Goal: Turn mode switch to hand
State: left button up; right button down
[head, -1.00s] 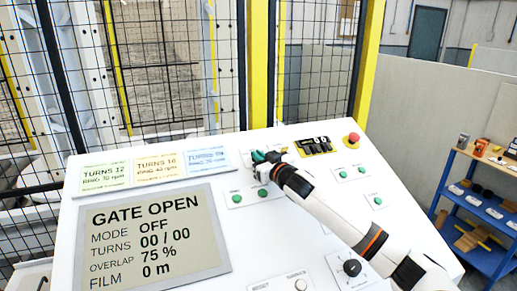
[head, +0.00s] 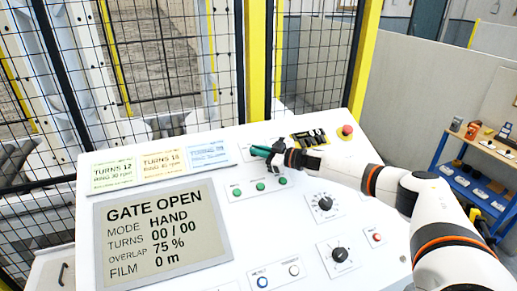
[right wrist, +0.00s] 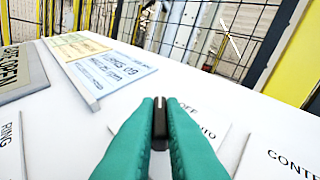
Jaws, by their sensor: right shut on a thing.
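The mode switch (right wrist: 160,122) is a small dark knob on the white sloping control panel (head: 190,258). My right gripper is shut on it, with the green fingertips (right wrist: 160,104) on either side in the right wrist view. The labels OFF and AUTO show beside the fingers; the HAND label is hidden. In the head view my right gripper (head: 264,153) reaches the panel's upper part and covers the switch. The panel display (head: 162,233) reads GATE OPEN and MODE HAND. My left gripper is not in view.
Green buttons (head: 260,187) sit just below my gripper. Black dials (head: 325,203) and a red emergency button (head: 346,130) are to the right. Label cards (head: 208,154) lie upper left. A mesh fence stands behind; a blue shelf (head: 470,190) is at right.

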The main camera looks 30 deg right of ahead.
jog(key=shift+f+n, duration=0.3)
jog(key=c, duration=1.6)
grip_release()
jog(key=shift+s, duration=0.1)
jog(key=shift+o, duration=0.4)
jog(key=shift+d, duration=0.1)
jog(key=b+v, duration=0.5)
jog(key=v, duration=0.6)
jog(key=shift+d+f, duration=0.1)
jog(key=shift+d, duration=0.1)
jog(key=shift+s+d, duration=0.15)
jog(key=shift+s, duration=0.1)
